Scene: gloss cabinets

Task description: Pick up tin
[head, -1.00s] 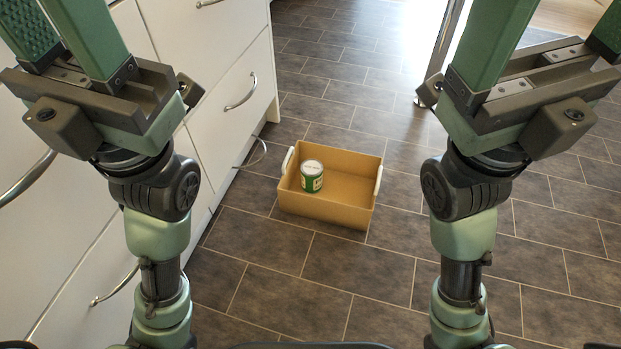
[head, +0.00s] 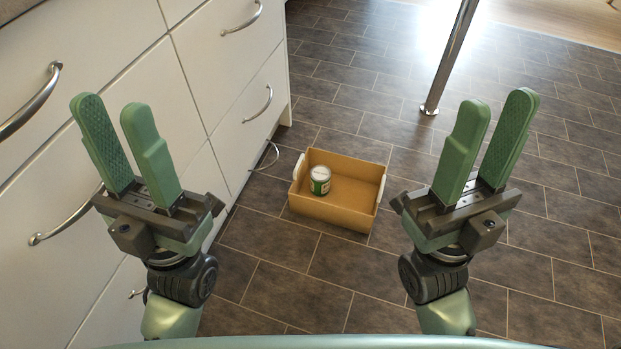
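A small green tin (head: 320,180) with a pale lid stands upright inside a tan box (head: 330,208) on the floor, near the box's left side. The box has white handles on its left and right ends. My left gripper (head: 112,124) is raised at the left, in front of the cabinets, with a gap between its fingers and nothing in it. My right gripper (head: 496,120) is raised at the right over the floor, its fingers apart and empty. Both grippers are well apart from the tin and the box.
White gloss cabinets (head: 150,95) with metal handles line the left side. A metal pole (head: 449,60) stands on the floor behind and right of the box. The dark tiled floor (head: 330,275) is clear in front of the box and to its right.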

